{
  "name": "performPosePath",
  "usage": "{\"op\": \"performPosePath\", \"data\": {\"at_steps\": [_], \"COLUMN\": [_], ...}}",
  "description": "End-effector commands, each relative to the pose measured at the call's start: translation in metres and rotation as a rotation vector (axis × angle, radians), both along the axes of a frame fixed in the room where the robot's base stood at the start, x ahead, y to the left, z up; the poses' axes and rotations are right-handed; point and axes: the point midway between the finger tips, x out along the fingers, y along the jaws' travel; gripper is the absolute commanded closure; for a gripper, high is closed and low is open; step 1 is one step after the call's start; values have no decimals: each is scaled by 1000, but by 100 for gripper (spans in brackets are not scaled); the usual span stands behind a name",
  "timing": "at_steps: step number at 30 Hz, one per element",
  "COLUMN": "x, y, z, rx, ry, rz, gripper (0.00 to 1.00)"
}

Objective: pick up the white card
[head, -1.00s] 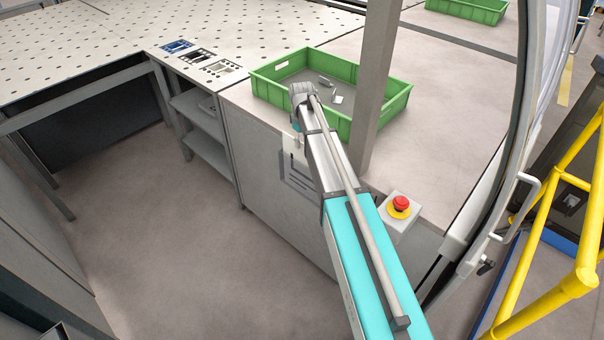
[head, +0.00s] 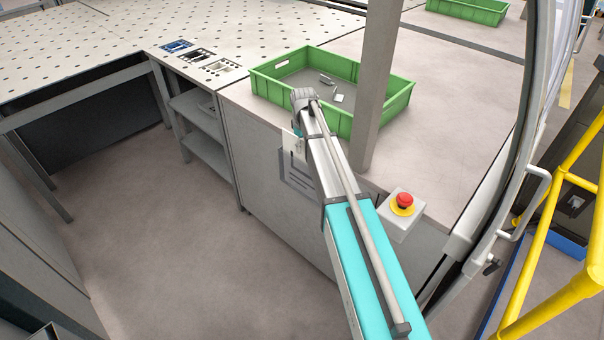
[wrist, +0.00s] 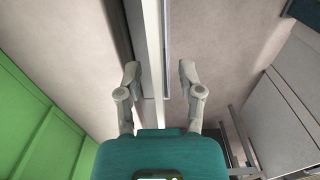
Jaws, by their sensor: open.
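A small flat whitish piece (head: 338,98), which may be the white card, lies on the floor of the green crate (head: 378,121). A white sheet (head: 287,142) also shows on the cabinet front, partly behind my arm; I cannot tell for certain which is the card. My gripper (wrist: 159,69) is open in the wrist view, with nothing held between its fingers. In the head view it is hidden behind my arm's end, by the crate's near wall.
A red stop button (head: 404,201) sits at the counter's front edge. A small grey part (head: 326,80) lies in the crate. The counter (head: 440,130) right of the post is clear.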

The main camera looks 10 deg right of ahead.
Motion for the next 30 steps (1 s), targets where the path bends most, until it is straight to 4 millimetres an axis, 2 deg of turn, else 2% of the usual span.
{"op": "performPosePath", "data": {"at_steps": [1, 6, 25, 26, 30], "x": [0, 0, 0, 0, 0], "y": [0, 0, 0, 0, 0], "z": [-7, -13, -13, -13, -13], "rx": [0, 0, 0, 0, 0], "ry": [0, 0, 0, 0, 0], "rz": [0, 0, 0, 0, 0], "gripper": [51, 51, 51, 53, 79]}}
